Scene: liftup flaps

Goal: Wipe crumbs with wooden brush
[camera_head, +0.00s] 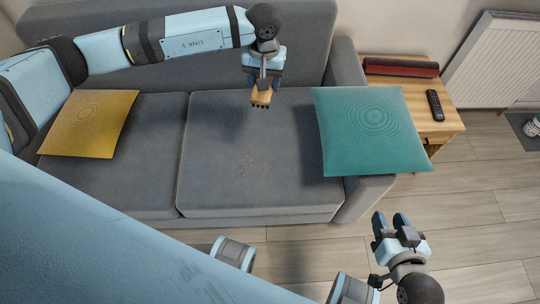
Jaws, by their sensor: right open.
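Brown crumbs (254,166) lie scattered in a small patch on the right seat cushion of the grey sofa (225,190). My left gripper (262,84) points down over the back part of that cushion. It is shut on the wooden brush (261,98), a small tan block below its fingers. The brush is behind the crumbs and apart from them. I cannot tell whether it touches the seat. My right gripper (391,221) is open and empty, over the floor in front of the sofa's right arm.
A teal pillow (370,130) lies at the right end of the sofa, and a yellow pillow (90,122) at the left. A wooden side table (442,128) holds a remote (435,105) and a dark red long object (400,67). A white radiator (500,58) stands behind. The seat around the crumbs is clear.

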